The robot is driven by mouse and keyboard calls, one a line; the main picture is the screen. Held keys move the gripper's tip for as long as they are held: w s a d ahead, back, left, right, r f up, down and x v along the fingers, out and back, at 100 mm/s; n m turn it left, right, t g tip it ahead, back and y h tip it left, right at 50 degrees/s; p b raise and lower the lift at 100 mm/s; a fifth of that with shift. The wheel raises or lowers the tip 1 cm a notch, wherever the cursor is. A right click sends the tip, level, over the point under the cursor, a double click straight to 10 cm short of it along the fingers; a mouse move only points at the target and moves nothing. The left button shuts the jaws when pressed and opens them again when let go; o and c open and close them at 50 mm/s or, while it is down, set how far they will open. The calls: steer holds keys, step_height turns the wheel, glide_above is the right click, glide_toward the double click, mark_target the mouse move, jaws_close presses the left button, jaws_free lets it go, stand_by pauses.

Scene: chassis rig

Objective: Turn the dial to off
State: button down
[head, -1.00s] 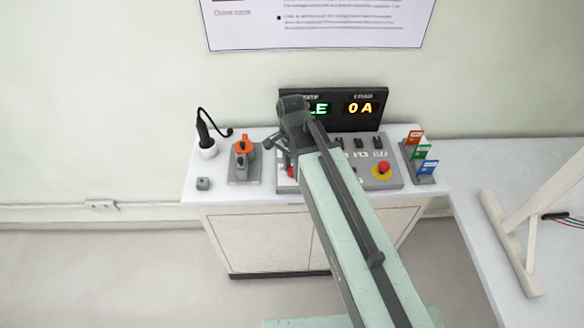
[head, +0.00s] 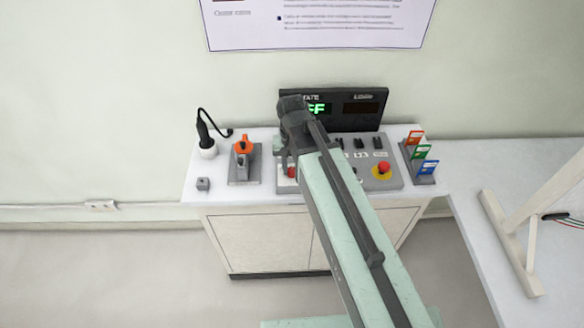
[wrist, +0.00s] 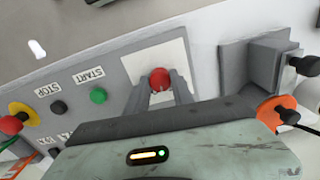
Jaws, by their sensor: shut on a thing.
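The dial (wrist: 160,77) is a red knob on a white square plate on the grey control panel (wrist: 115,75). In the wrist view my gripper (wrist: 159,84) has a finger on either side of the knob and is shut on it. In the head view the red of the dial (head: 291,172) shows just below my gripper (head: 286,160), which partly hides it. The display (head: 370,97) behind the panel has green letters at left, partly covered by my arm, seemingly ending in F. Its right-hand window is dark.
Beside the panel stand an orange-handled switch (head: 243,146) and a black tool in a white holder (head: 207,152). A red emergency button (head: 384,167) and coloured cards (head: 421,152) lie to the right. The wrist view shows START (wrist: 98,95) and STOP (wrist: 58,107) buttons.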

mark_target(292, 170)
steer(key=n, duration=0.4)
steer(key=shift+n, duration=2.8)
steer(key=c, duration=1.1)
jaws_free()
step_height(292, 170, up, 8)
steer(key=p, duration=0.8)
